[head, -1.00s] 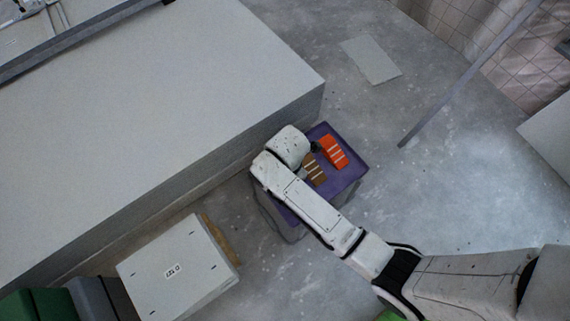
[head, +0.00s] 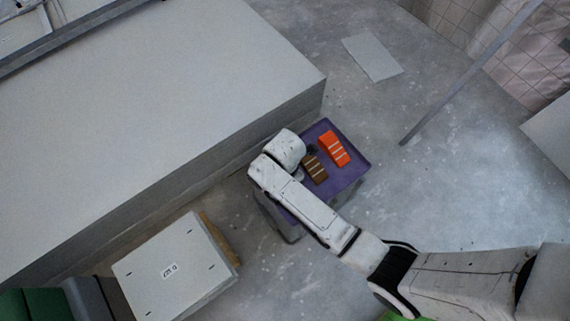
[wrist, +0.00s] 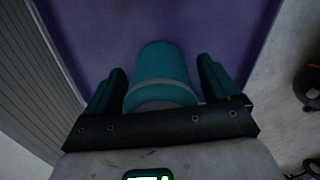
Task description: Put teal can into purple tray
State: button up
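The teal can (wrist: 158,75) with a pale band shows in the wrist view between the fingers of my gripper (wrist: 161,66). The fingers are spread, with a clear gap on the right of the can and a narrow one on the left. The purple tray (wrist: 100,25) is behind and below the can; I cannot tell whether the can touches its floor. In the head view the purple tray (head: 350,179) sits on a grey stand, partly under my arm. The can and fingertips are hidden there by my wrist.
A brown striped block (head: 314,168) and an orange striped block (head: 334,149) lie in the tray, right of my wrist. A large grey panel stack (head: 150,110) stands close on the left. A smaller panel stack (head: 175,268) is at lower left.

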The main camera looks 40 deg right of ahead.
jog(key=shift+r, duration=0.1)
notch_tip(320, 180, up, 12)
jog(key=p, duration=0.5)
jog(key=shift+p, duration=0.3)
jog(key=s+d+r+m, duration=0.3)
jog(key=s+d+m, duration=0.1)
jog(key=s+m, duration=0.4)
jog(key=s+d+r+m+t, duration=0.1)
jog(key=s+d+r+m, duration=0.2)
jog(key=s+m, duration=0.5)
jog(key=d+m, duration=0.1)
jog(key=m, duration=0.3)
jog(key=shift+s+d+r, duration=0.25)
jog(key=shift+r, duration=0.15)
